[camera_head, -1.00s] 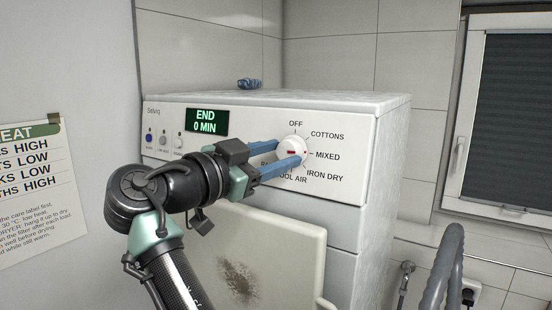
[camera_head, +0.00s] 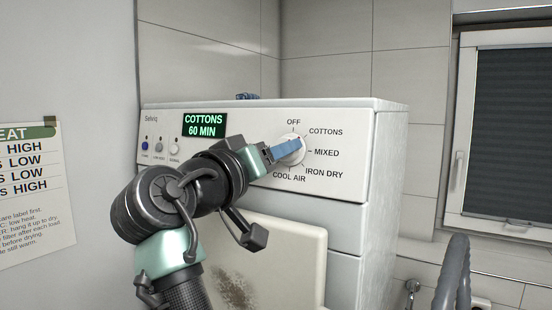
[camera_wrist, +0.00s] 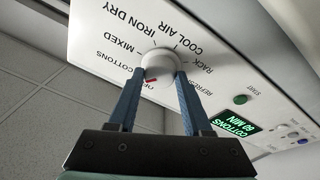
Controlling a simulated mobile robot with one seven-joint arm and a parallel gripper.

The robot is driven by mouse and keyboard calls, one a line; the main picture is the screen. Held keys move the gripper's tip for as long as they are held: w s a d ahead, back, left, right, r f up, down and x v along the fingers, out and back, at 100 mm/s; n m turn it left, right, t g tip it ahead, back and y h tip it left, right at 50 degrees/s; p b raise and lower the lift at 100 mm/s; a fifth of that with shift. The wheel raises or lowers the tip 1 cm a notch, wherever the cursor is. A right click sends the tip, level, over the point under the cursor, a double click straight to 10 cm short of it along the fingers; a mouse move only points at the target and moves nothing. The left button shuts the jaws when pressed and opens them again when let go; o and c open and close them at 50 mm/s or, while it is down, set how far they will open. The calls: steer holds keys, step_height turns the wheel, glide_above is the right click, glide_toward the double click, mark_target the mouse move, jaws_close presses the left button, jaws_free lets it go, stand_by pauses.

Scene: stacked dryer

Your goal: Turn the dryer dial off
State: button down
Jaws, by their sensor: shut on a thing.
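The white round dial (camera_head: 293,151) is on the dryer's front panel, with OFF, COTTONS, MIXED, IRON DRY and COOL AIR printed around it. My gripper (camera_head: 290,148) is shut on the dial, partly covering it in the head view. In the wrist view, the two blue fingers (camera_wrist: 159,74) sit on opposite sides of the dial (camera_wrist: 158,62). A red mark on the dial's rim lies close to the OFF label, which a finger partly covers. The display (camera_head: 204,125) reads COTTONS 60 MIN.
Small buttons (camera_head: 159,144) sit left of the display. A pale open door or panel (camera_head: 290,250) with a dark stain is below the dial. A blue item (camera_head: 247,97) lies on top of the dryer. A grey hose (camera_head: 450,275) is at lower right.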

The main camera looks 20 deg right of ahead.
steer(key=shift+s+d+r+n+t+y+p, duration=0.1)
steer(key=shift+n+t+y+p, duration=0.25)
steer(key=shift+n, duration=1.1)
steer(key=shift+s+r+n+t+y+p, duration=0.15)
steer(key=shift+n+y+p, duration=0.3)
steer(key=shift+n, duration=1.05)
steer(key=shift+w+d+f+n+t+y+p, duration=0.1)
steer(key=shift+n+t+y+p, duration=0.25)
steer(key=shift+n, duration=1.1)
steer(key=shift+c, duration=1.6)
jaws_free()
steer(key=b+v, duration=0.6)
steer(key=v, duration=0.7)
